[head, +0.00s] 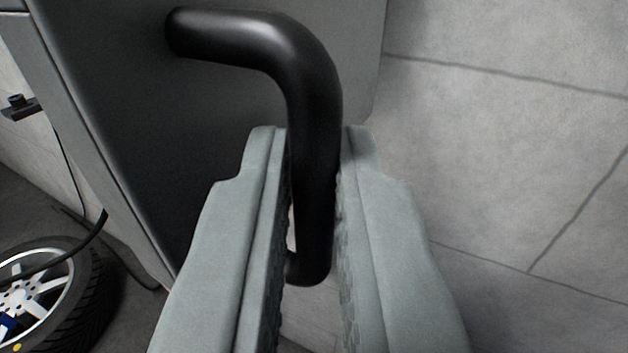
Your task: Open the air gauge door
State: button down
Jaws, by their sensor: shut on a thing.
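A black, bent tubular handle (313,110) stands out from a dark grey door panel (130,110) in the head view. Its upper end meets the panel, and its straight part runs down between my fingers. My gripper (315,150) is shut on this straight part of the handle, one pale grey finger on each side. The lower end of the handle shows below, between the fingers. The panel stands at an angle to the view. Part of it is hidden behind the left finger. No gauge face is in view.
A wheel with a tyre (55,295) is at the lower left, with a black hose (80,240) beside and over it. A small black fitting (20,107) is at the left edge. A light grey tiled surface (510,150) fills the right side, with no objects on it.

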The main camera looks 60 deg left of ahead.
jog(key=shift+w+d+f+n+g+y, duration=0.1)
jog(key=shift+w+d+n+g+y, duration=0.1)
jog(key=shift+w+d+n+g, duration=0.25)
jog(key=shift+w+d+n+g+y, duration=0.2)
jog(key=shift+w+n+g, duration=0.05)
jog(key=shift+w+g, duration=0.35)
jog(key=c, duration=1.5)
grip_release()
jog(key=shift+w+a, duration=0.1)
jog(key=shift+a, duration=0.05)
jog(key=v, duration=1.7)
jog(key=shift+d, duration=0.25)
